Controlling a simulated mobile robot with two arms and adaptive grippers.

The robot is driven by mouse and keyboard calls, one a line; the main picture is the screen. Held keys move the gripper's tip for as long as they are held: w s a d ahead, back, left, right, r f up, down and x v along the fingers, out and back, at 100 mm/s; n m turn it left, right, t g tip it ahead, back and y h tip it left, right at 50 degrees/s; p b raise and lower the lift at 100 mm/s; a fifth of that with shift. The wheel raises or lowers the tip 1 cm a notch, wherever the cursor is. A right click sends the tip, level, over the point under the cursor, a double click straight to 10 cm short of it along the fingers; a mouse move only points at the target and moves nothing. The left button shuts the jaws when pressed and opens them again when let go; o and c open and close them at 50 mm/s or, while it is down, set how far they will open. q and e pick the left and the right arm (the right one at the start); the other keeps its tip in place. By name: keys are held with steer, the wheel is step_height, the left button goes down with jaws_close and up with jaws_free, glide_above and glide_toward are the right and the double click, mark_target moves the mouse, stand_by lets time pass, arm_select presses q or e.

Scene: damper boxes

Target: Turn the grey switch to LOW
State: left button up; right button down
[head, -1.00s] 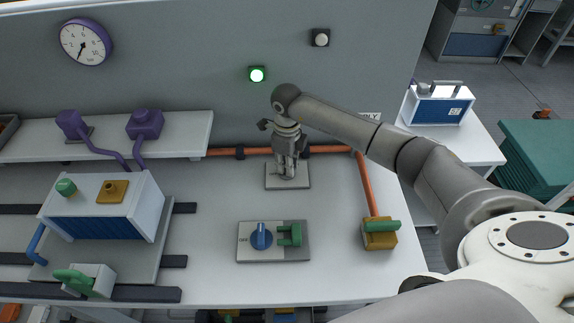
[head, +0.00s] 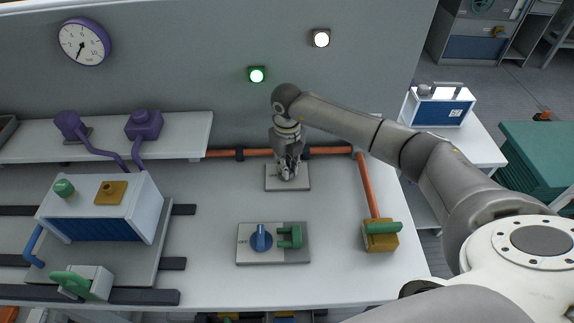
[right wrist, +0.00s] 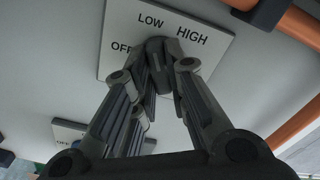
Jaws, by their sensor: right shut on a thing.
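The grey switch (right wrist: 157,47) sits on a pale plate (right wrist: 118,62) marked OFF, LOW and HIGH. In the head view this plate (head: 273,184) lies on the bench near the back wall. My right gripper (head: 288,174) comes down over the plate from above. In the right wrist view its fingers (right wrist: 162,68) are shut on the grey switch, one on each side. The fingers hide much of the switch, so I cannot tell exactly which mark it points to. My left gripper is not in view.
A plate with a blue knob (head: 261,238) and green handle (head: 290,237) lies nearer the front. A yellow block with a green handle (head: 381,235) stands right. An orange pipe (head: 333,149) runs behind.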

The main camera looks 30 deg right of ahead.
stand_by(0.4)
steer(key=c, duration=1.4)
jaws_free()
steer(key=shift+c, duration=0.2)
step_height(320, 180, up, 12)
